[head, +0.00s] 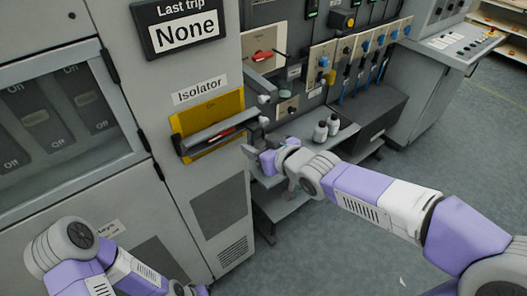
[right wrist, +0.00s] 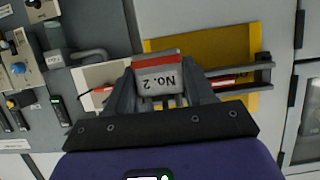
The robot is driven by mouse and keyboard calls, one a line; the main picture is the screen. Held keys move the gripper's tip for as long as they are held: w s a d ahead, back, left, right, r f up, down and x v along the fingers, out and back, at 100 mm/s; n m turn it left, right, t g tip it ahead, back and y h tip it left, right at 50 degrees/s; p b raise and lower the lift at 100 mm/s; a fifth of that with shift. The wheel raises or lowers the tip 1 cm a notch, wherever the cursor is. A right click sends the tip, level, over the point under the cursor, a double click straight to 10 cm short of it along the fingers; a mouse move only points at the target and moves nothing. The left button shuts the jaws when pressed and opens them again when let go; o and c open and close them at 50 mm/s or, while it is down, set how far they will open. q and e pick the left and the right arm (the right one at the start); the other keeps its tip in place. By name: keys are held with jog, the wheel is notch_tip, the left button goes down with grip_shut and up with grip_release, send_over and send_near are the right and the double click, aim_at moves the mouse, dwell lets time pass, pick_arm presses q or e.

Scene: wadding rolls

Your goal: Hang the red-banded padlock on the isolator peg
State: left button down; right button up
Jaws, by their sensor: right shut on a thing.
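The red-banded padlock (right wrist: 158,76) is grey, with a red stripe and an upside-down "No. 2" label in the right wrist view. My right gripper (head: 256,150) is shut on it; the fingers clasp its sides. Its shackle is not clear. In the head view the gripper is just right of and below the yellow isolator plate (head: 213,104), in front of the cabinet's edge. The plate also shows behind the padlock in the right wrist view (right wrist: 215,43). A red handle (head: 222,134) and grey bar cross it. I cannot clearly tell the peg.
The "Isolator" label (head: 200,90) is above the plate. A panel with a red switch (head: 263,56) is behind, to the right. Two small bottles (head: 327,128) stand on a low ledge. The floor (head: 440,140) at right is clear.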

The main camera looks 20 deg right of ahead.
jog(key=shift+r+b+x, duration=0.25)
jog(key=shift+b+x, duration=0.65)
jog(key=shift+x, duration=0.35)
jog(key=shift+b+x, duration=0.8)
jog(key=o, duration=1.2)
jog(key=shift+f, duration=0.1)
jog(key=shift+s, duration=0.1)
